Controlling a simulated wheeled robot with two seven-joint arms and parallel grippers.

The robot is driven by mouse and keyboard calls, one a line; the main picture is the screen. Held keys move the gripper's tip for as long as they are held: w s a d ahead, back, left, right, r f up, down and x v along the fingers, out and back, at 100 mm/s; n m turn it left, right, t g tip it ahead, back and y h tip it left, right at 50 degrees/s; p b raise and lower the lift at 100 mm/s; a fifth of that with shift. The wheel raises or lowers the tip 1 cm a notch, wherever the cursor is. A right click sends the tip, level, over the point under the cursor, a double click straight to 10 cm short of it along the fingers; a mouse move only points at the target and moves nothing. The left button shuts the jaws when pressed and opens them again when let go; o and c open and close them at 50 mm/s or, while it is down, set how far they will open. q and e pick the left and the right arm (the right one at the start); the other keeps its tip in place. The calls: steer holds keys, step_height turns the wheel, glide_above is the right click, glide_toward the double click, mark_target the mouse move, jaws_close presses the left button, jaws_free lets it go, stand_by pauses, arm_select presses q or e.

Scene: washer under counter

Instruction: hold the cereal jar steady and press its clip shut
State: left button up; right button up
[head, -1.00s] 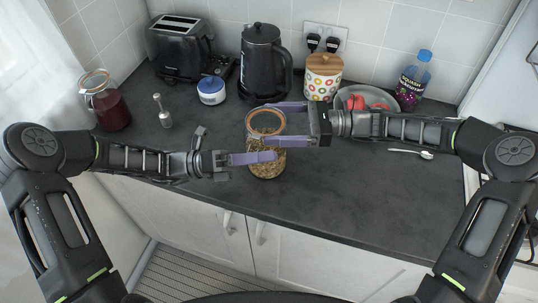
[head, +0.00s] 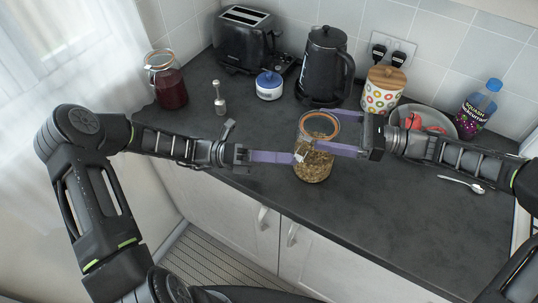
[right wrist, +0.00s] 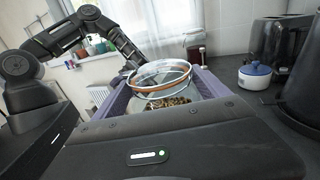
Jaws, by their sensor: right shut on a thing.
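The cereal jar (head: 314,168) is clear glass with an orange-rimmed lid and brown cereal inside. It stands upright on the counter. Its small pale clip (head: 301,152) is on the jar's left side in the head view. My right gripper (head: 326,130) is shut on the jar from the right, one finger on each side near the top. In the right wrist view the jar (right wrist: 168,103) sits between both fingers, its lid lying over the mouth. My left gripper (head: 292,157) has its fingers together, their tips at the clip; whether they touch it is unclear.
A kettle (head: 324,65), a blue-lidded pot (head: 269,88) and a dotted canister (head: 382,92) stand behind. A red-filled jar (head: 170,88) and a shaker (head: 219,100) are at left. The front counter is clear.

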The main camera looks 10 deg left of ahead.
arm_select(q)
steer(key=v, duration=0.5)
steer(key=shift+a, duration=0.2)
steer(key=shift+c, duration=0.5)
